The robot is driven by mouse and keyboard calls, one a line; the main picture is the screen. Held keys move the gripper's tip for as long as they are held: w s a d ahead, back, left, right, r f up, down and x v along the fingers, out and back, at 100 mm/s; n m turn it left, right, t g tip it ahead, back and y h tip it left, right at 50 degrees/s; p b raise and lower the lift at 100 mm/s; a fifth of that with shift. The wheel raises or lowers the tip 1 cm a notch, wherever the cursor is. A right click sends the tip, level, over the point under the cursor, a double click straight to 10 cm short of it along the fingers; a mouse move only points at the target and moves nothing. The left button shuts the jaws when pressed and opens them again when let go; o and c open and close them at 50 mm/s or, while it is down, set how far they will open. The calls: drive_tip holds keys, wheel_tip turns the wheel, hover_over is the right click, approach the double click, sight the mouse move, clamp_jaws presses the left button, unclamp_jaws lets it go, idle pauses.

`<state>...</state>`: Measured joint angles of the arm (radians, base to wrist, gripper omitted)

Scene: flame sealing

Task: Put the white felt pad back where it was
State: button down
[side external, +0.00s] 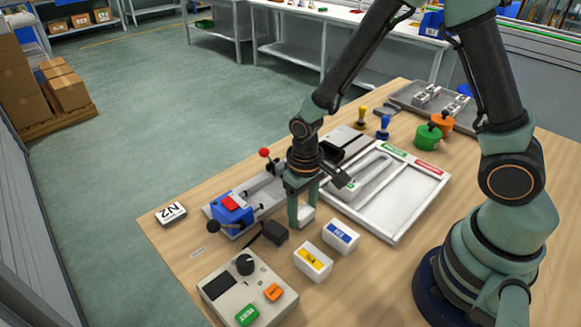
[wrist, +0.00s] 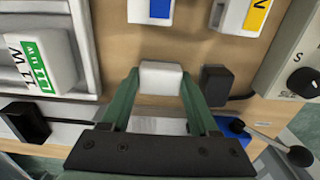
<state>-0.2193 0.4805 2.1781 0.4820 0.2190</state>
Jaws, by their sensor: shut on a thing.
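The white felt pad (wrist: 160,78) is a small white block held between the two green fingertips of my gripper (wrist: 158,90) in the wrist view. In the side view my gripper (side external: 301,212) points down at the front middle of the bench, and part of the white pad (side external: 307,214) shows between its fingers. The pad is low over the wood; I cannot tell whether it touches. A black block (side external: 274,233) is just left of it in the side view. A white block with a blue label (side external: 341,236) and one with a yellow label (side external: 313,261) stand nearby.
A blue clamp fixture (side external: 232,214) with a red-knobbed lever is left of my gripper. A control box (side external: 245,291) with a dial is at the front. A divided white tray (side external: 402,217) lies to the right. Green and orange weights (side external: 428,137) stand behind.

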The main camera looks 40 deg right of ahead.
sight(303, 211)
drive_tip(key=shift+f, duration=0.2)
drive_tip(key=shift+c, duration=0.7)
unclamp_jaws()
drive_tip(key=shift+r, duration=0.1)
wheel_tip(303, 211, up, 12)
drive_tip(key=s+d+r+t, duration=0.2)
drive_tip(key=d+r, duration=0.1)
drive_tip(key=r, duration=0.3)
drive_tip(key=s+d+r+t, duration=0.3)
drive_tip(key=d+r, duration=0.1)
drive_tip(key=r, duration=0.2)
drive_tip(key=shift+d+t, duration=0.2)
drive_tip(key=shift+t, duration=0.1)
